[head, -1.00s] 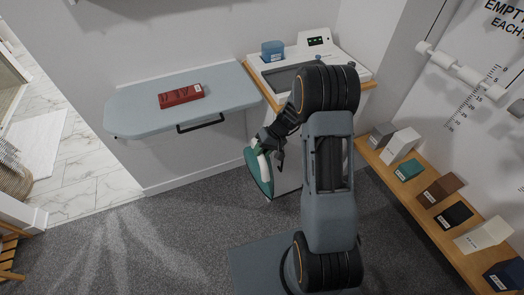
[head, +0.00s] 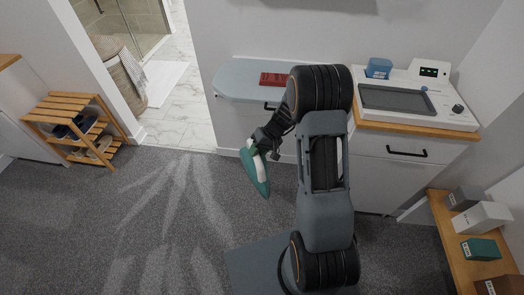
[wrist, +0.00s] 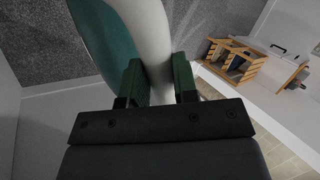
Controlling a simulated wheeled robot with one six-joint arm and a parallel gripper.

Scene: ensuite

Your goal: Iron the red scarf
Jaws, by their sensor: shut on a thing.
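The red scarf (head: 273,79) lies folded in a flat rectangle on the grey-blue ironing board (head: 236,84) against the wall; my arm covers its right end in the head view. My gripper (head: 262,149) is in front of the board and is shut on the iron's white handle. The iron (head: 257,174) is green and white and hangs tilted, tip down, over the carpet, apart from the board. In the wrist view the green fingers (wrist: 158,82) clasp the white handle, and the iron's green body (wrist: 112,45) shows beside it.
A white cabinet with a wooden top (head: 436,132) stands right of the board, bearing a white unit with a grey tray (head: 397,98) and a blue container (head: 378,68). A shelf with boxes (head: 450,240) is at right, a slatted rack (head: 72,128) at left. Carpet between is clear.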

